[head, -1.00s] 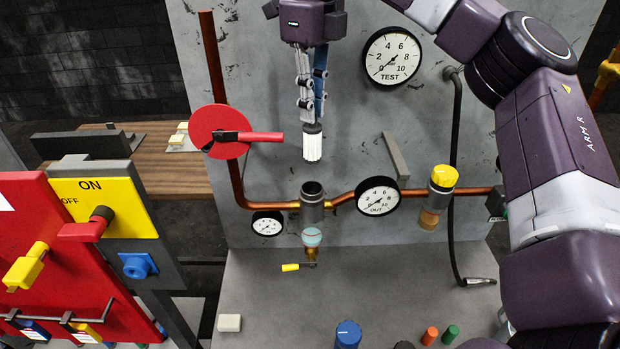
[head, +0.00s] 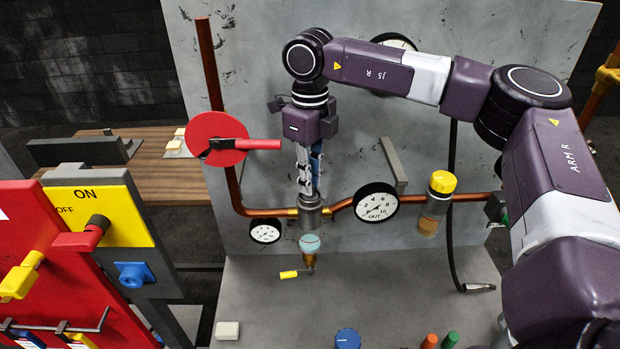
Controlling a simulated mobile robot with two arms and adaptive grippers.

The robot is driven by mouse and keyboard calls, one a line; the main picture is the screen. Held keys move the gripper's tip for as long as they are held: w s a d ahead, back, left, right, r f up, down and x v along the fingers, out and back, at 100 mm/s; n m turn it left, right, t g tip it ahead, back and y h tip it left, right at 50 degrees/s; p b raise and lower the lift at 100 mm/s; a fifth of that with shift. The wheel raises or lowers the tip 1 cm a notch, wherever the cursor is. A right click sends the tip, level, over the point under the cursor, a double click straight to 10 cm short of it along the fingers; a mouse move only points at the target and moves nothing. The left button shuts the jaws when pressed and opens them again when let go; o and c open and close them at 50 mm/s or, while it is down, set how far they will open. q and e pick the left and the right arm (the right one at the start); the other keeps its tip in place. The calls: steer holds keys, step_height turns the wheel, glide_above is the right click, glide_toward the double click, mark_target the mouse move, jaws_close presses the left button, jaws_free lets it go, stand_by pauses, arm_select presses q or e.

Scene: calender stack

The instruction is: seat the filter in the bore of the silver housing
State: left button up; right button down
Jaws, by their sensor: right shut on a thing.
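The silver housing (head: 310,221) sits in the copper pipe line on the grey panel, with a clear bowl below it. My right gripper (head: 307,194) points straight down with its fingertips at the top of the housing. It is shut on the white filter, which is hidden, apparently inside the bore. I cannot tell how deep the filter sits or whether it touches the bottom. My left gripper is not in view.
A red disc with a red lever (head: 222,138) is at the upper left of the housing. The OUT gauge (head: 377,202) and a yellow-capped unit (head: 437,203) are to its right. A yellow-handled valve (head: 290,274) hangs below. The grey bench (head: 270,295) has free room in front.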

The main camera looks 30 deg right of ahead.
steer(key=shift+s, duration=0.1)
steer(key=c, duration=2.4)
jaws_free()
steer(key=shift+a, duration=0.1)
steer(key=o, duration=0.4)
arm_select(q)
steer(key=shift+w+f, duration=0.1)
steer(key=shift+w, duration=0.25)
arm_select(e)
steer(key=shift+o, duration=0.2)
